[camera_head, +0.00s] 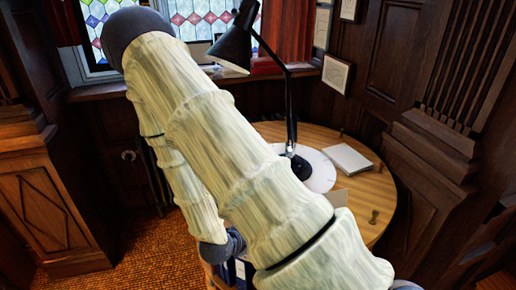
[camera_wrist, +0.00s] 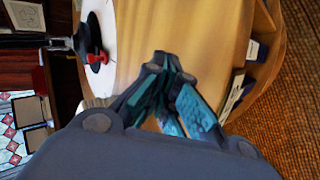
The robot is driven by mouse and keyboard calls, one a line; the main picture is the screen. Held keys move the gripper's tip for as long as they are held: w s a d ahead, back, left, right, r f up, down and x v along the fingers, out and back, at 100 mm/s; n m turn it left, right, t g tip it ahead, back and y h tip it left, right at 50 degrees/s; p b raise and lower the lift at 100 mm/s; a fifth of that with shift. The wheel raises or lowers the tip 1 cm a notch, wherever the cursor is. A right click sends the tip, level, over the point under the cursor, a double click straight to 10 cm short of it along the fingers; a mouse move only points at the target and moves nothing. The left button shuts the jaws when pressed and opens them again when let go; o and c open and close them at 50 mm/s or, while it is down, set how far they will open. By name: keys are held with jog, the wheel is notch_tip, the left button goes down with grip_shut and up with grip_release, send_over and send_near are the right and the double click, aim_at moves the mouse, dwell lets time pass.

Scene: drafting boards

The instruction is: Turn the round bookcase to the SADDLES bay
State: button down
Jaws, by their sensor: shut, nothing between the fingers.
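The round bookcase has a light wooden round top (camera_head: 385,190), standing in the right middle of the head view, partly behind my arm. Small knobs (camera_head: 374,217) stand around its rim. In the wrist view its pale wooden top (camera_wrist: 205,30) fills the upper middle, and shelf openings with books (camera_wrist: 236,88) show on its side at the right. I cannot read any bay label, SADDLES included. My gripper (camera_wrist: 172,70) is shut and empty, its fingers over or close to the bookcase in the wrist view; contact cannot be told. My arm hides the gripper's fingers in the head view.
A black desk lamp (camera_head: 291,130) stands on a white disc (camera_head: 318,168) on the top, beside a white pad (camera_head: 347,158). Dark panelled walls (camera_head: 405,50) stand close at the right. A wooden cabinet (camera_head: 50,200) is at the left. Orange-brown carpet (camera_head: 150,255) is open at lower left.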

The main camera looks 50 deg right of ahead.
notch_tip(320, 180, up, 8)
jog(key=shift+f, duration=0.15)
dwell(0.6)
